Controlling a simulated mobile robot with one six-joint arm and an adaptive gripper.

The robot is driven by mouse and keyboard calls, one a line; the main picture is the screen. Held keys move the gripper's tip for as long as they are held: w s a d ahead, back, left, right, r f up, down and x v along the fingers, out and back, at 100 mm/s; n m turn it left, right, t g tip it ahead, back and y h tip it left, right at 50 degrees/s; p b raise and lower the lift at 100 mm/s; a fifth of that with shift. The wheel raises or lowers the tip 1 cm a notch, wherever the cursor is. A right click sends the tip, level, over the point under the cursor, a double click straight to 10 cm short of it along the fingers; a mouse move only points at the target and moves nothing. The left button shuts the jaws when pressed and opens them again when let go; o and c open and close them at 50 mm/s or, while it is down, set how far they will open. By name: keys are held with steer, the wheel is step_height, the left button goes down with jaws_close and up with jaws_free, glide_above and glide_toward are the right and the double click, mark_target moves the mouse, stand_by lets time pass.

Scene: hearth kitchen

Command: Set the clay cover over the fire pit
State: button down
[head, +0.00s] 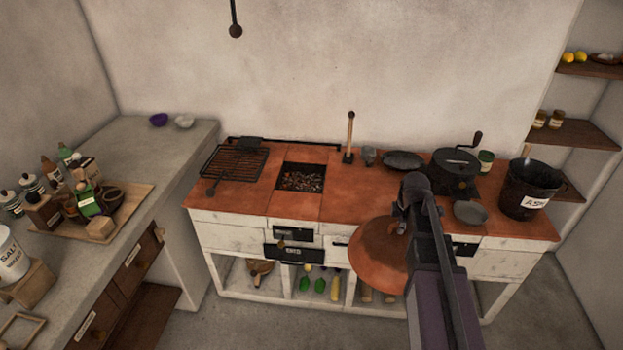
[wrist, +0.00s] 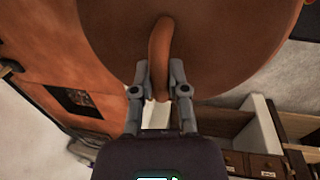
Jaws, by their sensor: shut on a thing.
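The clay cover (head: 374,258) is a round orange-brown disc, held in front of the stove's front edge, right of its middle. My gripper (head: 402,222) is over the cover in the head view. In the wrist view my gripper (wrist: 160,88) is shut on the curved handle of the clay cover (wrist: 215,55). The fire pit (head: 301,177) is a dark square opening in the orange stove top, with grey and reddish bits inside. It lies left of and behind the cover, apart from it. The pit also shows in the wrist view (wrist: 66,99), at the left.
A grill rack (head: 234,162) lies left of the pit. A wooden-handled tool (head: 350,138) stands upright behind it to the right. A dark pan (head: 403,160), a black pot (head: 455,172) and the ash bucket (head: 530,188) stand at right. The stove top (head: 345,195) is clear right of the pit.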

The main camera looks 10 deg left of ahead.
step_height(320, 180, up, 20)
steer(key=p, duration=1.8)
steer(key=shift+f+p, duration=0.2)
steer(key=shift+p, duration=0.15)
steer(key=shift+s+a, duration=0.1)
